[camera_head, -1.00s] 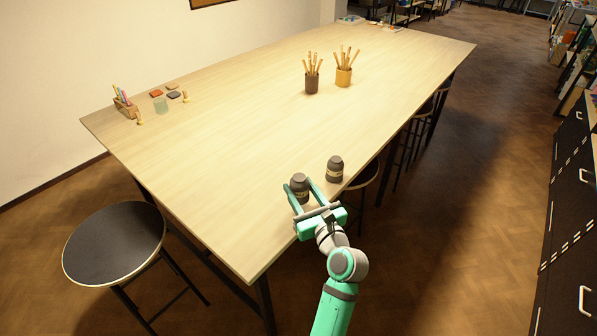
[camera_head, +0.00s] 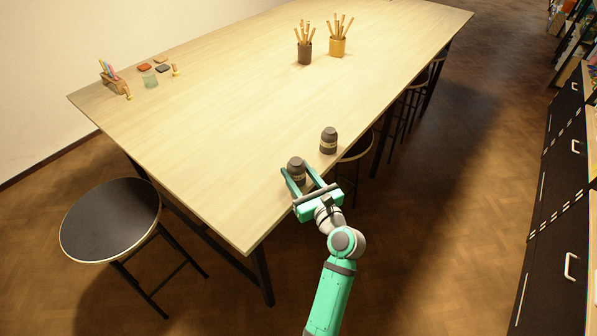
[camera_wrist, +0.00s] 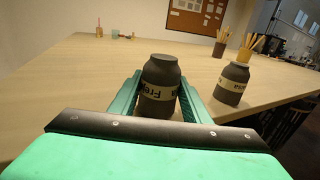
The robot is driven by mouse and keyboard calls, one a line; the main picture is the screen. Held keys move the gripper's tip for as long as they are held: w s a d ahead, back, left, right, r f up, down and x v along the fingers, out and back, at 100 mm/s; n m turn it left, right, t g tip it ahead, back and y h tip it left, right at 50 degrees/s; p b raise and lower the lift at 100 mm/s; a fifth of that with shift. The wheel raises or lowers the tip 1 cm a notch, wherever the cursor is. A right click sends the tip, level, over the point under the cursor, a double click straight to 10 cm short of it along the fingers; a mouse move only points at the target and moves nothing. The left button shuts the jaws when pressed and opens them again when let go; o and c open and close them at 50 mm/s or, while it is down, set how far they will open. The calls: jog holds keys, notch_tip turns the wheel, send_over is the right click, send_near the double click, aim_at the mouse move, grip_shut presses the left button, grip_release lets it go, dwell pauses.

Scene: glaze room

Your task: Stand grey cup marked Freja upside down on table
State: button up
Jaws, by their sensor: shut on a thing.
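In the head view the cup (camera_head: 296,168) and my gripper (camera_head: 301,179) are at the near edge of the table (camera_head: 200,130). The cup's narrower end is up and looks like a flat dark face; I cannot tell for sure whether it is base or mouth. Its pale name band faces the wrist camera. Its underside is hidden, so contact with the table is unclear.
A second grey cup (camera_head: 328,141) with a pale band stands to the right, close by. A dark pencil pot (camera_head: 304,52) and a yellow one (camera_head: 337,47) stand farther back. Small items and a pen holder (camera_head: 113,82) are at the far left. The table's middle is clear.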

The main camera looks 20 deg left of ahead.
jog(key=shift+a, duration=0.1)
jog(key=shift+s+a+f, duration=0.15)
jog(key=shift+a, duration=0.05)
jog(key=shift+f, duration=0.15)
jog(key=o, duration=1.1)
jog(key=shift+d, duration=0.15)
jog(key=v, duration=1)
jog(key=shift+s+d, duration=0.2)
jog(key=shift+d, duration=0.1)
